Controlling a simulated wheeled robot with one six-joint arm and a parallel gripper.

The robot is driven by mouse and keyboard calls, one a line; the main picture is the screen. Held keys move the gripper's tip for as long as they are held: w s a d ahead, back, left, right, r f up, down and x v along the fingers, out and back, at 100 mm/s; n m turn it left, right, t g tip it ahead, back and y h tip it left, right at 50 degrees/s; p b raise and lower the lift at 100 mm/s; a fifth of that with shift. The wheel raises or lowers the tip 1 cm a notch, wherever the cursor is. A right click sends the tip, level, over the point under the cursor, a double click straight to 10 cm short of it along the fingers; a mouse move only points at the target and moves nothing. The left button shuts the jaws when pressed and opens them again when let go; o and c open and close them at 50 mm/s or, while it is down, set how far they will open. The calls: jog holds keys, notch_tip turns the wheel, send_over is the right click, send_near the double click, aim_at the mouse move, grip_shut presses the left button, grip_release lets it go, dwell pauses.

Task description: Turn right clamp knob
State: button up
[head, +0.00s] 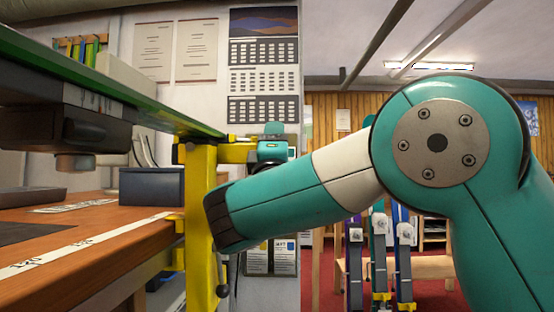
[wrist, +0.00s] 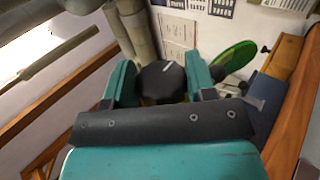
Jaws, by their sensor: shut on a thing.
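In the wrist view, a black round knob (wrist: 162,84) with a white mark on its face sits between the two teal fingers of my gripper (wrist: 160,78). The fingers are closed on it, one at each side. A little yellow shows beneath the knob. In the head view, a yellow clamp frame (head: 200,185) stands upright at the right end of the bench, with a yellow bar reaching right near its top. A teal part of my wrist (head: 272,150) is beside that bar. My fingers and the knob between them cannot be made out in the head view.
The wooden bench (head: 95,245) with a white measuring strip lies left, beneath a long green-edged beam (head: 110,88). A dark blue box (head: 152,187) stands on the bench. Several coloured clamps (head: 380,250) stand at the back right. Red floor shows there.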

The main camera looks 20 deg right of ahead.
jog(key=shift+a, duration=0.1)
dwell(0.4)
jog(key=o, duration=0.9)
